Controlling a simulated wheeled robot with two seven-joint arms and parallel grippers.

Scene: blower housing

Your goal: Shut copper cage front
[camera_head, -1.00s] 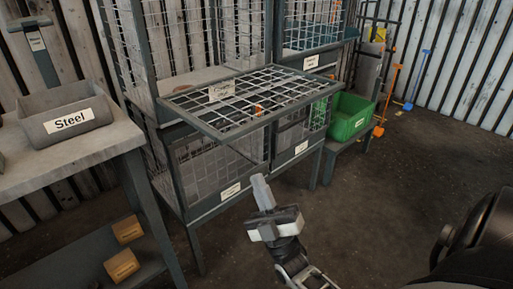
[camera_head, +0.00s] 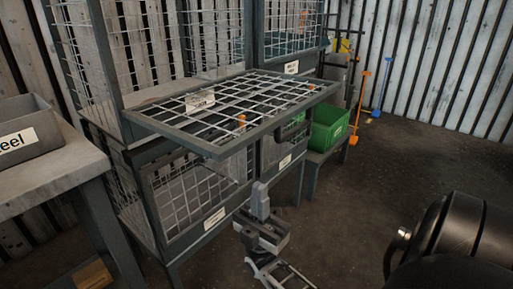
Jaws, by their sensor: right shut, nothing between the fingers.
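The copper cage front (camera_head: 207,137) is a wire-mesh panel in a grey frame. It is folded down and sticks out level from the upper cage, with a small label lying on its mesh. The cage opening behind it shows part of its floor. My right gripper (camera_head: 260,190) is shut and empty. It points up from the bottom of the view, and in the picture it sits below the panel's front edge, seemingly apart from it. My left gripper is not in view.
Lower mesh cages (camera_head: 200,190) stand under the panel. A grey Steel bin (camera_head: 25,128) is on the bench (camera_head: 50,172) at left. A green bin (camera_head: 328,130) stands on a low stand at right. Open floor (camera_head: 370,190) lies to the right.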

